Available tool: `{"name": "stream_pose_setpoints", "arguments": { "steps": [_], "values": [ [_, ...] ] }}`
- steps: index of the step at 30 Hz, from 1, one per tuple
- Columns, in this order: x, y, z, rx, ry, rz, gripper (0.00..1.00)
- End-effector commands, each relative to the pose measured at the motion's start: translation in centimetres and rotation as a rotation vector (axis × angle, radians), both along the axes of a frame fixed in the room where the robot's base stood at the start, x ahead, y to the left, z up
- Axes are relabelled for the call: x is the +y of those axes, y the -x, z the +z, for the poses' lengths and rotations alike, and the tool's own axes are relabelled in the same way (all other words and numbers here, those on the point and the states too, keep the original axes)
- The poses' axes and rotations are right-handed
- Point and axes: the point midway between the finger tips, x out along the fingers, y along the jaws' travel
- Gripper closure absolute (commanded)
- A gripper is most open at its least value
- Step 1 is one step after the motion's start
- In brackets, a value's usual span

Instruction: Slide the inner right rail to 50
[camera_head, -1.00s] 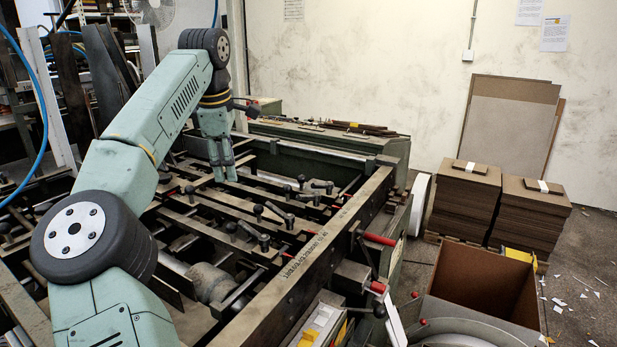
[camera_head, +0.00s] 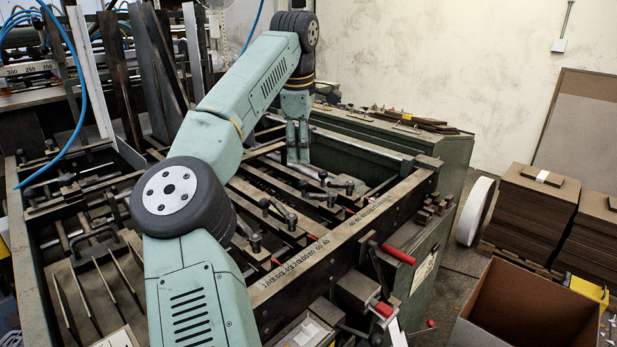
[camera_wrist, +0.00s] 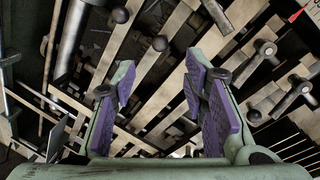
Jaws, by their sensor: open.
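My gripper (camera_head: 298,150) hangs fingers-down over the far part of the feeder frame in the head view. In the wrist view my gripper (camera_wrist: 160,100) is open, with purple pads apart and nothing between them. Several flat metal rails (camera_head: 262,196) run slantwise across the feeder, with black ball-ended clamp levers on them. The wrist view shows rails (camera_wrist: 140,80) below the fingers and clamp levers (camera_wrist: 265,55) to the right. A front beam (camera_head: 325,245) carries a printed number scale. I cannot tell which rail is the inner right one or its exact reading.
Upright metal plates (camera_head: 155,75) stand at the back left, with a blue hose nearby. A green cabinet (camera_head: 400,135) lies behind the feeder. A cardboard box (camera_head: 525,300) and board stacks (camera_head: 530,210) stand on the floor at right. Red-handled clamps (camera_head: 398,254) stick out in front.

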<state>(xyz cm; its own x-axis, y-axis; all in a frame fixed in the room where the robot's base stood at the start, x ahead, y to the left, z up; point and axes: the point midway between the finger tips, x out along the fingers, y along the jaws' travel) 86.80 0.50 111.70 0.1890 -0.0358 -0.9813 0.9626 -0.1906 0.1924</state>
Motion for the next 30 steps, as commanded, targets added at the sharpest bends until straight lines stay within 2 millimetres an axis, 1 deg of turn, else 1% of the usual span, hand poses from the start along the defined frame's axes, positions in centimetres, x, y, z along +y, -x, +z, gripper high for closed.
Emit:
{"name": "stream_pose_setpoints", "arguments": {
  "steps": [1, 9, 15, 19, 27, 30],
  "values": [
    [0.1, -0.1, -1.1, 0.004, 0.0, -0.001, 0.6],
    [-0.2, -1.1, -6.0, 0.004, 0.002, -0.002, 0.6],
    [-0.3, -1.6, -8.4, 0.002, 0.001, -0.002, 0.6],
    [-0.4, -1.7, -9.1, 0.001, 0.002, -0.001, 0.6],
    [-0.4, -1.7, -9.2, 0.0, 0.002, -0.001, 0.6],
    [-0.4, -1.7, -9.2, 0.0, 0.002, -0.001, 0.66]
  ]
}}
